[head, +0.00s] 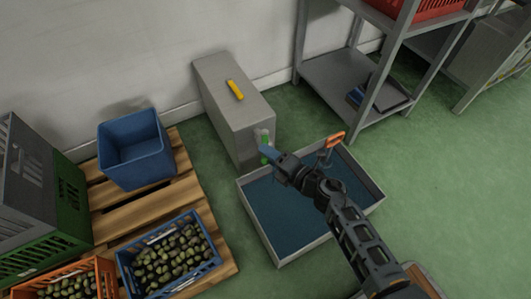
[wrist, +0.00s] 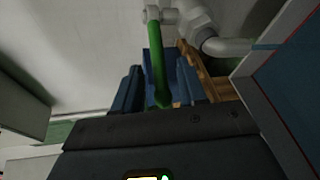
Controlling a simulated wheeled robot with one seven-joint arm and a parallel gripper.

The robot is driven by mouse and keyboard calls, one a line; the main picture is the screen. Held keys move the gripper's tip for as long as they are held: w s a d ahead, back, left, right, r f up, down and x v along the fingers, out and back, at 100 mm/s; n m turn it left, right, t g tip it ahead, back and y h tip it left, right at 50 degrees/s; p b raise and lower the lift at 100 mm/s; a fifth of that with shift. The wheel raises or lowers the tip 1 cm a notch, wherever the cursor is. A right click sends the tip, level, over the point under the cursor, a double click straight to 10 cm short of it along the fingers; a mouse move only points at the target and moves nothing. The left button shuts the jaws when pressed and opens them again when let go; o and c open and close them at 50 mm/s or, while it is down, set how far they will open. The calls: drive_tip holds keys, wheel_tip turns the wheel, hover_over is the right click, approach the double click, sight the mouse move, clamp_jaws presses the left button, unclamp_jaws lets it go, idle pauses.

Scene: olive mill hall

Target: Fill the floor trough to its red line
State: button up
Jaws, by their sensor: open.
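The floor trough (head: 257,220) is a shallow grey-rimmed box with a dark blue inside, beside the grey cabinet (head: 236,110). I cannot tell the water's depth; a thin reddish line shows along its wall at the upper right of the wrist view. A grey tap (wrist: 190,16) with a green lever (wrist: 157,65) sits on the cabinet's end, its spout (wrist: 232,47) pointing towards the trough. My gripper (wrist: 157,92) is open, with its blue fingers on either side of the hanging lever. I cannot tell whether they touch it. My arm hides part of the trough.
An orange-red bracket (head: 334,140) stands at the trough's far rim. A yellow bar (head: 235,90) lies on the cabinet. A pallet (head: 128,215) with a blue bin (head: 136,151) and olive crates stands left. A metal shelf (head: 335,85) stands behind. Green floor is clear at right.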

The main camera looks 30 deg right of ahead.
drive_tip(key=shift+x, duration=1.1)
drive_tip(key=shift+a, duration=0.1)
clamp_jaws()
